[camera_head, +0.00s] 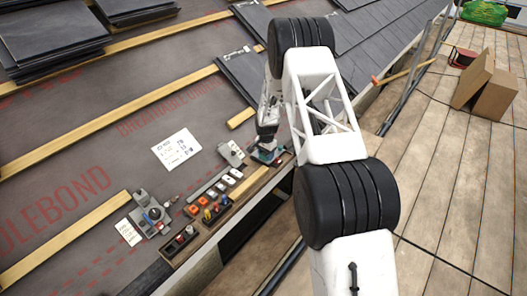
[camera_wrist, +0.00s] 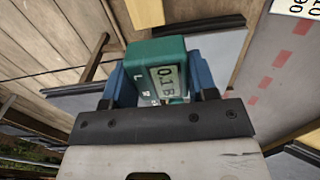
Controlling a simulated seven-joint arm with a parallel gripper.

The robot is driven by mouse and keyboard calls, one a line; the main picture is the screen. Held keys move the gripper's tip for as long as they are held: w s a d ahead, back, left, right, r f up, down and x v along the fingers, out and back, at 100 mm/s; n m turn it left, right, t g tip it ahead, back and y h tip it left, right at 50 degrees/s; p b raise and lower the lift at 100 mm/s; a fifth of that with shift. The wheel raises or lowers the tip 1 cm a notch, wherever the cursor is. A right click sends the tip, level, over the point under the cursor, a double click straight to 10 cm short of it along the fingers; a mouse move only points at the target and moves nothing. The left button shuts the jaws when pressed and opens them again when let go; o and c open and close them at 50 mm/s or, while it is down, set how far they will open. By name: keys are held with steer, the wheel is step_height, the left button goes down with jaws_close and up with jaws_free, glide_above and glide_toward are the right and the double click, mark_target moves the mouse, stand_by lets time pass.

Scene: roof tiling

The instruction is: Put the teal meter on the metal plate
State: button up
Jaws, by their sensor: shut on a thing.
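The teal meter (camera_wrist: 152,62), with a grey display, is between the blue fingers of my gripper (camera_wrist: 160,85) in the wrist view. The fingers are shut on its sides. In the head view, the meter (camera_head: 266,155) shows as a small teal patch under my gripper (camera_head: 267,143), near the roof's lower edge. A flat grey surface with dark edges, perhaps the metal plate (camera_wrist: 228,45), lies behind the meter in the wrist view. The meter and gripper cover part of it. I cannot tell whether the meter touches it.
A row of small coloured devices (camera_head: 205,207) and a grey device with a knob (camera_head: 151,213) lie left of my gripper. A white paper (camera_head: 177,149) lies on the underlay. Wooden battens (camera_head: 110,111) cross the roof. Cardboard boxes (camera_head: 493,96) stand on the deck at right.

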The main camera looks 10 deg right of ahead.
steer(key=shift+w+a+f, duration=0.1)
steer(key=shift+w+f, duration=0.1)
steer(key=shift+w, duration=1.7)
steer(key=shift+w+a+f, duration=0.1)
steer(key=shift+w+f, duration=0.05)
steer(key=shift+w, duration=1.75)
steer(key=shift+f, duration=0.15)
steer(key=shift+f, duration=1.6)
steer(key=shift+f, duration=0.1)
steer(key=o, duration=1)
steer(key=shift+c, duration=0.2)
steer(key=shift+r, duration=0.2)
step_height(320, 180, up, 12)
